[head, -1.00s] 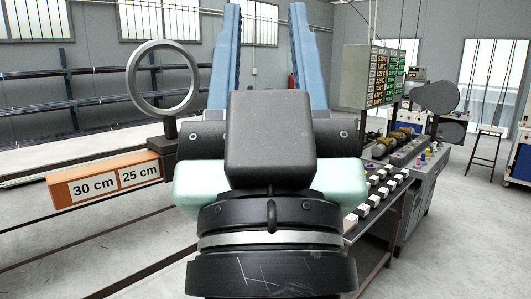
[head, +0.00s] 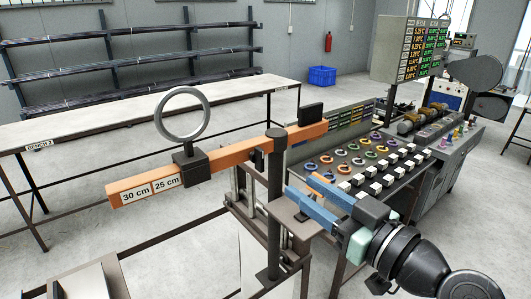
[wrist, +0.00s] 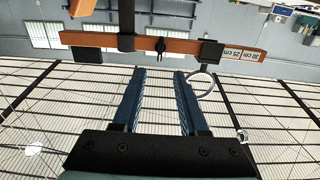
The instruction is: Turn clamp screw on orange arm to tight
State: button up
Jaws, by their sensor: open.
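The orange arm (head: 235,156) is a level bar on a dark upright post (head: 275,205), with labels "30 cm" and "25 cm" at its left end. A black block with a grey ring (head: 159,118) sits on it. In the wrist view the orange arm (wrist: 185,45) crosses above my fingers. A small black knob (wrist: 160,46), which looks like the clamp screw, is on the arm between post and ring block. My gripper (head: 301,186) is open and empty, right of the post. In the wrist view my gripper (wrist: 159,73) points toward the knob, apart from it. The screw's tightness cannot be told.
A long bench (head: 140,118) and a rack of dark rods (head: 130,60) are at the back left. A blue crate (head: 322,76) lies on the floor.

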aim_at(263, 160)
jog(key=p+x, duration=0.5)
jog(key=x, duration=0.5)
jog(key=shift+w+a+r, duration=0.15)
jog(key=shift+w+a, duration=0.1)
jog(key=shift+w, duration=0.05)
jog(key=shift+w+a, duration=0.15)
jog(key=shift+w, duration=0.1)
grip_shut()
